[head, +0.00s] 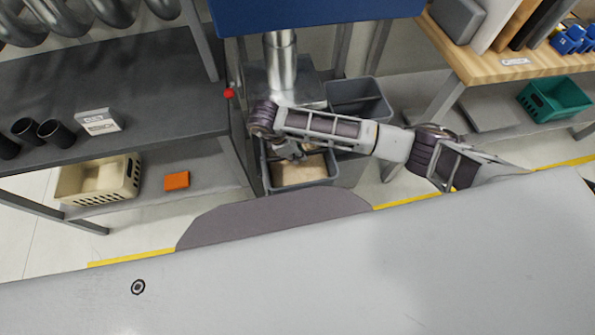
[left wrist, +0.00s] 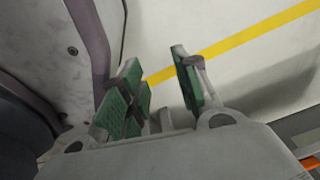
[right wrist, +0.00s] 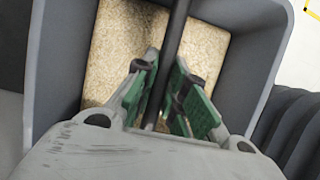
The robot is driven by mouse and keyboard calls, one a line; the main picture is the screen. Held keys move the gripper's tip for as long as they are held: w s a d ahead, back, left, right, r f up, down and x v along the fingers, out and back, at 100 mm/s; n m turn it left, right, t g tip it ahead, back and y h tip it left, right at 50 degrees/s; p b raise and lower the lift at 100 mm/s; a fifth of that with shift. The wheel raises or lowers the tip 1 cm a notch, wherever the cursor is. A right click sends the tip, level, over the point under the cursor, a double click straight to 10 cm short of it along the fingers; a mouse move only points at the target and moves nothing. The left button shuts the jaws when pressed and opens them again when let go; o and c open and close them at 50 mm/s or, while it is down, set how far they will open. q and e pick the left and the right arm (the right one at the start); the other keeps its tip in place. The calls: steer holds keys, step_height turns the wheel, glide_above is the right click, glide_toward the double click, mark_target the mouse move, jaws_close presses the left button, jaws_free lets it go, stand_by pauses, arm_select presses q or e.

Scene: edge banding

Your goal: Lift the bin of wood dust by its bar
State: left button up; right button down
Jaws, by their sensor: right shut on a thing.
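The bin of wood dust (head: 333,170) is a grey open box under the metal pipe, with tan dust (head: 300,170) inside. In the right wrist view its dark bar (right wrist: 175,50) runs across the opening above the dust (right wrist: 120,45). My right gripper (right wrist: 168,95) has its green pads on both sides of the bar and is shut on it. In the head view the right gripper (head: 290,152) is over the bin, partly hidden by its own arm. My left gripper (left wrist: 160,85) is open and empty above the floor; it is not in the head view.
A second grey bin (head: 360,98) stands just behind. A metal pipe (head: 282,65) comes down above the bins. A dark shelf bench (head: 150,75) with a beige basket (head: 98,180) and orange box (head: 176,181) is at left. A wooden bench (head: 500,62) with a green crate (head: 555,97) is at right.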

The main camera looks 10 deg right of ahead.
arm_select(q)
steer(key=shift+r, duration=0.1)
arm_select(e)
steer(key=shift+r, duration=0.3)
